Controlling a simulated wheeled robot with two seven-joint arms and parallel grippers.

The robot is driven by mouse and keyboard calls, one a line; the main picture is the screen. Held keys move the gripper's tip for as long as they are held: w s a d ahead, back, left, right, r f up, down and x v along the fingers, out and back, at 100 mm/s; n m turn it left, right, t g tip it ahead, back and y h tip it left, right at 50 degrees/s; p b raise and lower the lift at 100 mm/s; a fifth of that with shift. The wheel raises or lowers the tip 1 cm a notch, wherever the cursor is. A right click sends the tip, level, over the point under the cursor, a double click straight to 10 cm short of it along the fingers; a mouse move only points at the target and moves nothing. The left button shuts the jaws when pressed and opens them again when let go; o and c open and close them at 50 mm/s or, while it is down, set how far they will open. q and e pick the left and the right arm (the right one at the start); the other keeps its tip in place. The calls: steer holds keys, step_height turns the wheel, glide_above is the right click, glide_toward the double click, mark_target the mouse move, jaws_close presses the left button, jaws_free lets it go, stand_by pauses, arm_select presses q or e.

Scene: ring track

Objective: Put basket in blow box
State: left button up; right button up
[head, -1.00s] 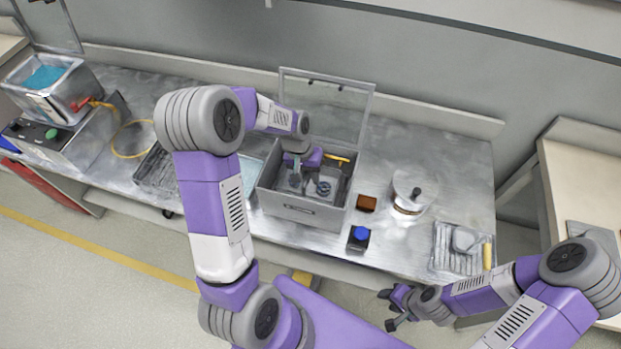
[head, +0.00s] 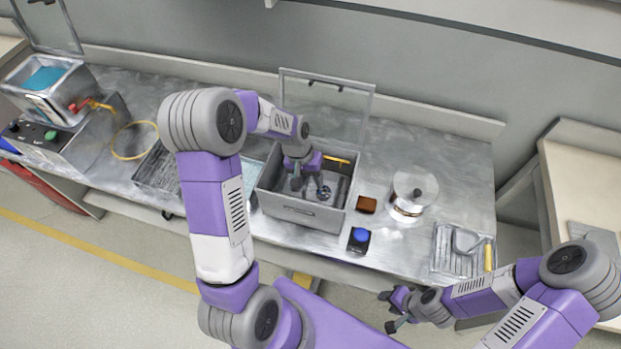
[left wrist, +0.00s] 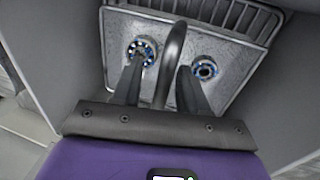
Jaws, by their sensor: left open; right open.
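The blow box (head: 300,212) is a grey open-topped box in the middle of the bench, its clear lid raised behind it. The basket (left wrist: 232,68) is inside it, a metal tray with a wire grid at one end and a curved dark handle (left wrist: 173,58). Two round parts with blue marks (left wrist: 205,69) lie in the basket. My left gripper (head: 307,184) is open inside the box. In the left wrist view its fingers (left wrist: 160,82) stand either side of the handle, with gaps. My right gripper (head: 391,311) is open and empty in front of the bench.
Right of the box are a brown block (head: 366,205), a blue-topped button (head: 359,239), a round metal pot (head: 409,193) and a tray (head: 443,262) with a yellow-ended handle. Left are a wire rack (head: 158,172) and a machine with a teal-filled tank (head: 50,90).

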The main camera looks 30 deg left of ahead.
arm_select(q)
steer(key=p+v, duration=0.2)
steer(key=v, duration=1)
steer(key=shift+p, duration=0.3)
arm_select(e)
step_height(320, 180, up, 3)
steer(key=shift+f, duration=0.15)
